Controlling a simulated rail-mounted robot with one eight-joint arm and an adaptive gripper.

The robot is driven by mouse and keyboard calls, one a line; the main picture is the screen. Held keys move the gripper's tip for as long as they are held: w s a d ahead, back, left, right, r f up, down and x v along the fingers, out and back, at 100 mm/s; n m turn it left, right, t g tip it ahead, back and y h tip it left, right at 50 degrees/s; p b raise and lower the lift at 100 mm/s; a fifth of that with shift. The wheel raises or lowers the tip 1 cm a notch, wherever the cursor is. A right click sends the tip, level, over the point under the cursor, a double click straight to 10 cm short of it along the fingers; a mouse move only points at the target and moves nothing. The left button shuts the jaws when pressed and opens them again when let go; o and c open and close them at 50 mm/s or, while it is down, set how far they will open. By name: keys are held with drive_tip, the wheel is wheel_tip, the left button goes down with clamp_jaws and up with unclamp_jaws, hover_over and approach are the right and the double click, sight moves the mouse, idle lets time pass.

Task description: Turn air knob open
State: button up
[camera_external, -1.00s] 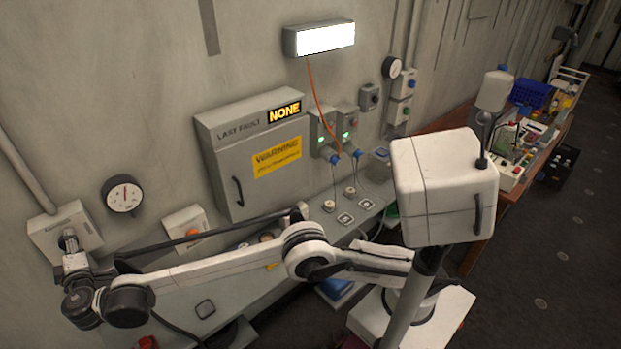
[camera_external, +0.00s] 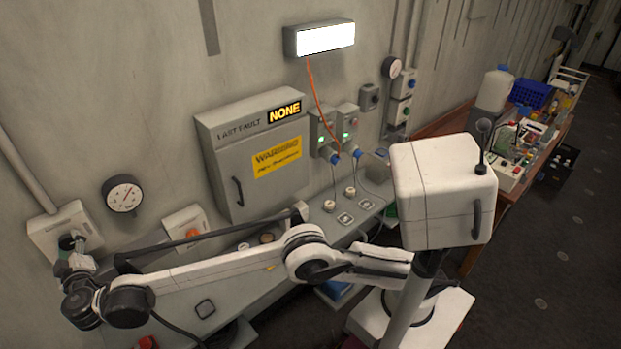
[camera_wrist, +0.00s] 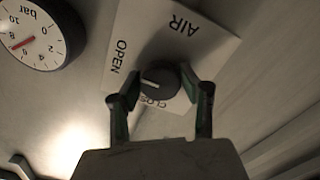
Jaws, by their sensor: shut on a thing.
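The black round air knob (camera_wrist: 160,80) sits on a pale plate (camera_wrist: 178,15) marked AIR, OPEN and CLOSE in the wrist view. The two fingers of my gripper (camera_wrist: 162,77) hold the knob from both sides. The knob's light mark points left, between the OPEN and CLOSE words. In the external view my gripper (camera_external: 74,249) reaches the air box (camera_external: 47,227) on the wall at far left; the dark knob (camera_external: 67,241) is partly hidden by my gripper.
A round gauge (camera_external: 122,194) is on the wall right of the air box; it also shows in the wrist view (camera_wrist: 37,33). A box with an orange knob (camera_external: 187,228) is further right. A grey cabinet (camera_external: 222,169) stands beyond it.

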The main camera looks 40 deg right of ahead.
idle(0.3)
drive_tip(key=o, duration=1.2)
drive_tip(key=shift+c, duration=0.2)
drive_tip(key=s, duration=1.2)
drive_tip(key=shift+a, duration=0.2)
